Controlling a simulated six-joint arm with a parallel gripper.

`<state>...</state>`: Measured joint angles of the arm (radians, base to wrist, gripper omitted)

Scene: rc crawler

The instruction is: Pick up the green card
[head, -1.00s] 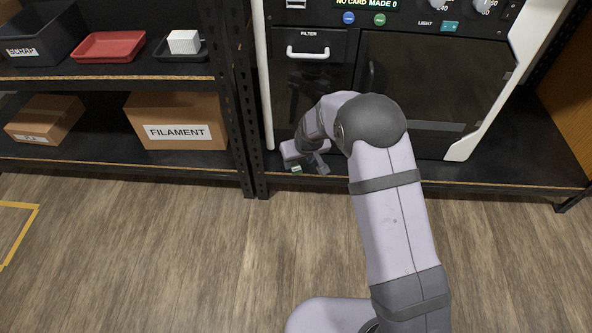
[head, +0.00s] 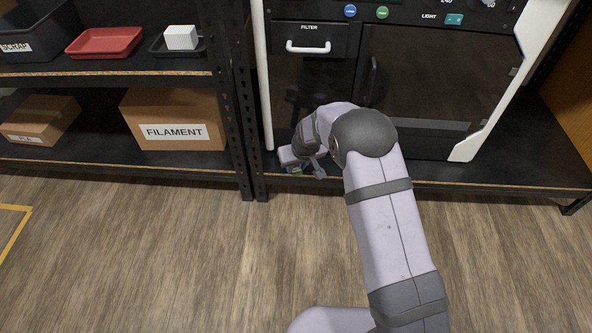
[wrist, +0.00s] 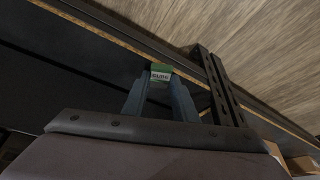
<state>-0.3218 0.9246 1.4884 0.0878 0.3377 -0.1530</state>
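The green card (wrist: 160,73) with a white label lies near the front edge of the dark lower shelf in the wrist view. Its lettering is too small to read surely. My gripper (wrist: 161,84) is open, with its two fingers pointing at the card, one on each side. The fingertips are very close to the card's edges; whether they touch is unclear. In the head view, the card (head: 296,170) is a small green patch beside my gripper (head: 303,168), partly hidden by it.
A black machine with a filter drawer (head: 308,45) stands on the shelf behind my arm. A dark shelf post (head: 243,120) is close to the left of my gripper. The filament box (head: 174,118) is further left. The wooden floor in front is clear.

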